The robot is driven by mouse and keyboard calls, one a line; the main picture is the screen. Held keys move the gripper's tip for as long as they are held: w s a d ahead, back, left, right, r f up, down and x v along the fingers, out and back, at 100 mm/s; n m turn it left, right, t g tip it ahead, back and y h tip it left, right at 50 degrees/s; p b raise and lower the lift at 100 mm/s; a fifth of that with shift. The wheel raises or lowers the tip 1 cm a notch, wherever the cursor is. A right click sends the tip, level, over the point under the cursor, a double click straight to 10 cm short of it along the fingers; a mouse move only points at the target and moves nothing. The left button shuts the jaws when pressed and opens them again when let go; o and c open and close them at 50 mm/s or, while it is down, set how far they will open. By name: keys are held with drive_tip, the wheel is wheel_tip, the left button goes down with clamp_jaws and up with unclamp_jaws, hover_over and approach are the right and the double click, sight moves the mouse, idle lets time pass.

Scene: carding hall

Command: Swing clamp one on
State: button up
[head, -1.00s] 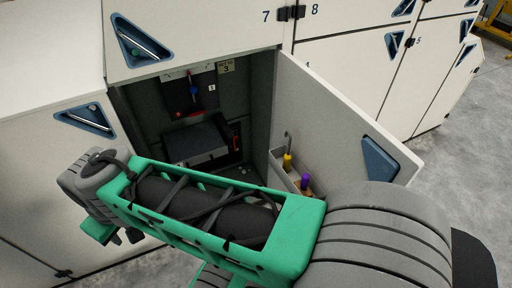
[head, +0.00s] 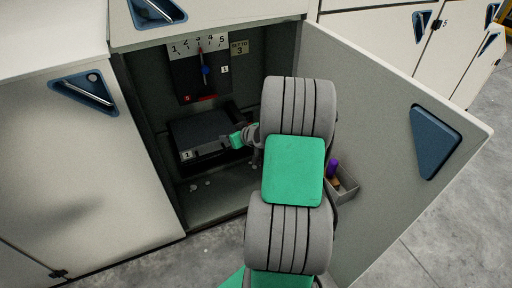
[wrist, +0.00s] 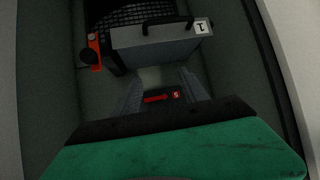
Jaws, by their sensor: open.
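My gripper (head: 238,139) is inside the open cabinet bay, at the right end of the black box (head: 203,137) marked 1. In the wrist view its two grey fingers (wrist: 160,92) are apart with nothing held. A red clamp-like part (wrist: 94,50) shows in the wrist view at the left end of the box (wrist: 160,43), to the left of the fingers. In the head view my gripper and arm cover that spot. A dark part with a red bar (wrist: 156,98) and a small red label shows between the fingers, beyond them; whether they touch it is unclear.
The open door (head: 390,125) stands to the right of my arm, with a small bin (head: 346,188) on its inside. The bay floor (head: 220,190) is mostly clear, with small pale bits.

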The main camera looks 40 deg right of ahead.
drive_tip(key=s+d+f+m+t+h+b, duration=0.1)
drive_tip(key=s+d+f+h, duration=0.1)
drive_tip(key=d+f, duration=0.3)
drive_tip(key=s+d+f+m+t+h+b, duration=0.1)
drive_tip(key=s+d+f+m, duration=0.1)
drive_tip(key=d, duration=0.5)
drive_tip(key=x, duration=0.7)
drive_tip(key=shift+w, duration=0.45)
clamp_jaws()
